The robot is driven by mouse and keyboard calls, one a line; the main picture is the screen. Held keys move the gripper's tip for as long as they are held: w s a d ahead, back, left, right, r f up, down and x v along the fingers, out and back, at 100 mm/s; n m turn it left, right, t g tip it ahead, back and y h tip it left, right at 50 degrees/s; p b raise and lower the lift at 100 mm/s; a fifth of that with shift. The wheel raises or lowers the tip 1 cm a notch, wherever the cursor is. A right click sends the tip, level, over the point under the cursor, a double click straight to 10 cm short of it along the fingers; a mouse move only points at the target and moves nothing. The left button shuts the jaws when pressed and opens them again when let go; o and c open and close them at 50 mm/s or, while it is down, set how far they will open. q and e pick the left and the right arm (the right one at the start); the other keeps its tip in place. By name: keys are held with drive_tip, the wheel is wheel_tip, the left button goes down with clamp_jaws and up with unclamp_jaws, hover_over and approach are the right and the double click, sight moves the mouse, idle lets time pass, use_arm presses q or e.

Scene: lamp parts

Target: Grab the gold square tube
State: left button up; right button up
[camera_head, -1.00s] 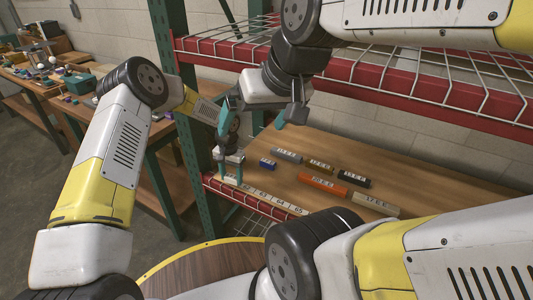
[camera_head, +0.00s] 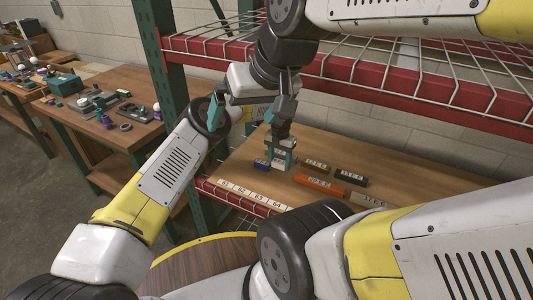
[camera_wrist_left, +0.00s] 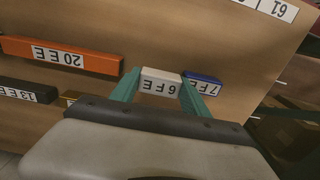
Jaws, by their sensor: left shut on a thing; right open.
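The gold square tube (camera_head: 314,167) lies on the wooden shelf with a white label on top. In the left wrist view only a sliver of gold (camera_wrist_left: 69,95) shows behind the gripper body. My left gripper (camera_head: 280,158) is down at the shelf, to the left of the gold tube. Its teal fingers (camera_wrist_left: 160,95) are shut on a short grey block (camera_wrist_left: 160,82) with an upside-down label. My right gripper (camera_head: 242,108) is open and empty, raised above the shelf's left end.
A blue block (camera_head: 262,164) lies close to my left gripper. An orange bar (camera_head: 319,184), a black bar (camera_head: 351,177) and a pale bar (camera_head: 368,200) lie to the right. A red rack beam (camera_head: 410,90) with wire mesh is above. A number strip (camera_head: 250,192) lines the front edge.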

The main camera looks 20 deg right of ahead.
sight(282, 168)
use_arm(q)
drive_tip(key=shift+s+d+f, duration=0.1)
drive_tip(key=shift+s+d, duration=0.15)
drive_tip(key=shift+d, duration=0.35)
drive_tip(key=shift+f, duration=1.7)
drive_tip(key=o, duration=1.5)
drive_tip(key=shift+f, duration=0.1)
